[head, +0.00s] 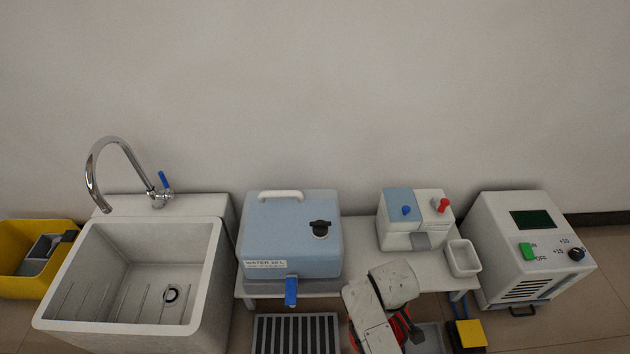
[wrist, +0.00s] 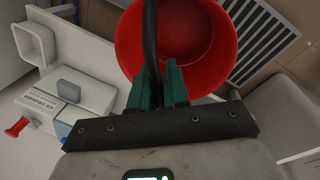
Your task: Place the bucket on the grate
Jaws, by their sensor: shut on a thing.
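The red bucket (wrist: 180,38) hangs from my gripper (wrist: 160,82) in the wrist view. The teal fingers are shut on its black handle (wrist: 150,30), and the inside looks empty. The bucket's bottom is hidden, so its height above the floor cannot be told. In the head view my arm covers most of the bucket and the gripper; only bits of red show around it. The dark slatted grate (head: 296,335) lies on the floor below the water tank in the head view.
The blue water tank (head: 290,230) with a blue tap (head: 291,290) stands on a low white table, above the grate. A sink (head: 150,280) stands left. A yellow-black block (head: 468,334) lies on the floor.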

